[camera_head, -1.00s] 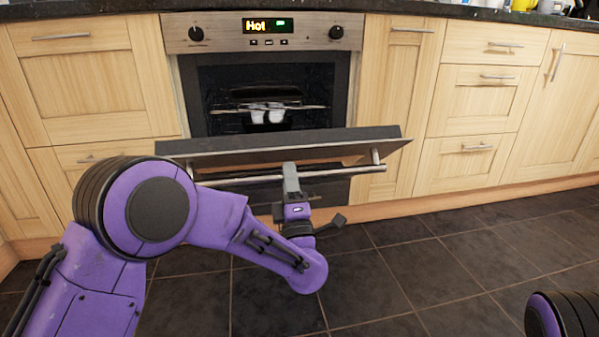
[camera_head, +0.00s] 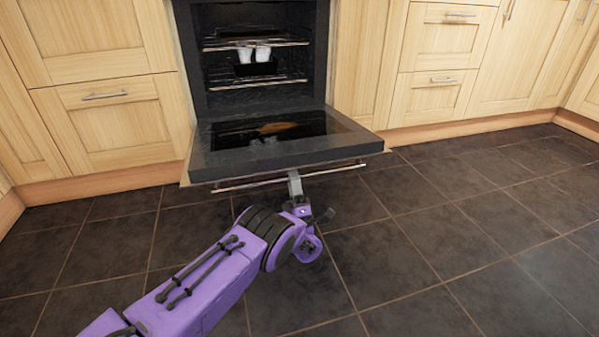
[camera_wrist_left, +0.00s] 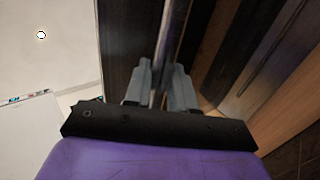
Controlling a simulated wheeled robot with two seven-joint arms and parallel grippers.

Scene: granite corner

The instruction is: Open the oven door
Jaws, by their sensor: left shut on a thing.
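The oven door (camera_head: 285,150) is folded down, close to flat, in front of the oven cavity (camera_head: 255,50). Its metal handle bar (camera_head: 340,169) runs along the door's front edge. My left gripper (camera_head: 295,180) is at the bar, a little right of its middle, and is shut on it. In the left wrist view the two grey fingers (camera_wrist_left: 158,85) stand on either side of the handle bar (camera_wrist_left: 176,35). My right gripper is not in view.
Inside the oven are wire racks (camera_head: 255,83) and pale items (camera_head: 254,54). Wooden cupboards and drawers (camera_head: 435,90) flank the oven on both sides. The dark tiled floor (camera_head: 430,240) is clear to the right.

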